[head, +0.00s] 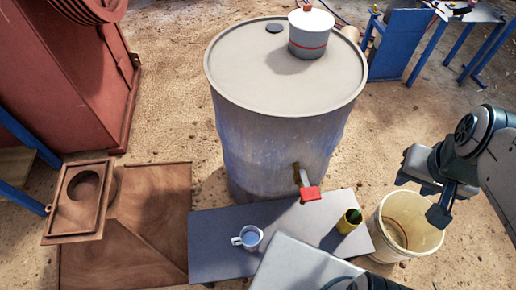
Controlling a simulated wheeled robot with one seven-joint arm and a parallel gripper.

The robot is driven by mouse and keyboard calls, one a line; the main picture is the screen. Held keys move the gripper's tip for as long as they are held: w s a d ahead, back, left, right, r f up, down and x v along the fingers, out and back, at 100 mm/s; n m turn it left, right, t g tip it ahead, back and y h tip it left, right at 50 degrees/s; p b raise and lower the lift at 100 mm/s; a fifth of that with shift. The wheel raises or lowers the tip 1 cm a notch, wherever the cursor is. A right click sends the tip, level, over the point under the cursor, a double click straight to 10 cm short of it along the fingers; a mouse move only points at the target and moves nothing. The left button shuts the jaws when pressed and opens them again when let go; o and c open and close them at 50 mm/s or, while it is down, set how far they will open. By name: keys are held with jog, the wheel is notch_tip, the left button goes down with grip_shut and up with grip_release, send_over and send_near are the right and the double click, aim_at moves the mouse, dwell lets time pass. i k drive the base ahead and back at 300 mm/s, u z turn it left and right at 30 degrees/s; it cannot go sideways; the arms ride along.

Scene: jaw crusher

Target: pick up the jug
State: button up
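A small white jug-like vessel with a handle on its left and a bluish inside (248,237) stands upright on the grey bench in front of the drum. A larger white vessel with a red band and red knob (310,35) stands on the drum's lid; I cannot tell for sure which of the two is the jug. My gripper (424,200) is at the right, above the beige bucket and well apart from both vessels. Its fingers look spread, with nothing between them.
A grey drum (270,140) with a red-handled tap (309,193) stands behind the bench (215,258). A yellow cup (347,222) with something green sits on the bench's right. A beige bucket (392,240) stands at the right. Rusty machinery (75,80) fills the left.

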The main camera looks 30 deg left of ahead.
aim_at(250, 237)
jog(key=u, duration=2.35)
jog(key=k, duration=0.6)
jog(key=z, duration=0.5)
jog(key=i, duration=0.5)
jog(key=z, duration=0.05)
